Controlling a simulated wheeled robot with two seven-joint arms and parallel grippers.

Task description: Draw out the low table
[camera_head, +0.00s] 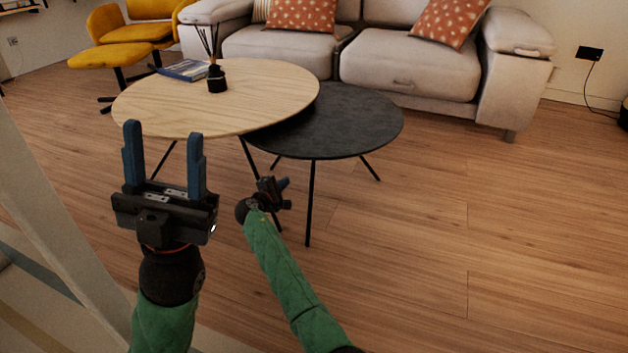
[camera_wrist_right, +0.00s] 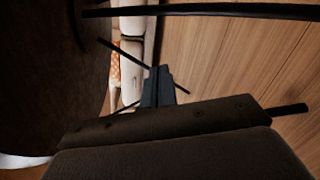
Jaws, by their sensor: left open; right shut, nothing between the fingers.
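The low table (camera_head: 345,122) is round with a dark top and thin black legs. Its left part is tucked under the taller round wooden table (camera_head: 260,98). My left gripper (camera_head: 163,160) is open and empty, fingers up, in front of the wooden table. My right gripper (camera_head: 281,184) is below tabletop height, left of the low table's front leg (camera_head: 310,205). In the right wrist view its fingers (camera_wrist_right: 158,85) are shut with nothing between them. A black leg (camera_wrist_right: 210,11) crosses the top of that view, and a dark surface, seemingly a table underside (camera_wrist_right: 45,75), fills the left.
A reed diffuser (camera_head: 216,78) and a book (camera_head: 186,69) stand on the wooden table. A grey sofa (camera_head: 410,65) is behind the tables, and a yellow chair (camera_head: 105,22) with a footstool (camera_head: 110,55) is at the back left. The wooden floor (camera_head: 480,220) is clear at the right.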

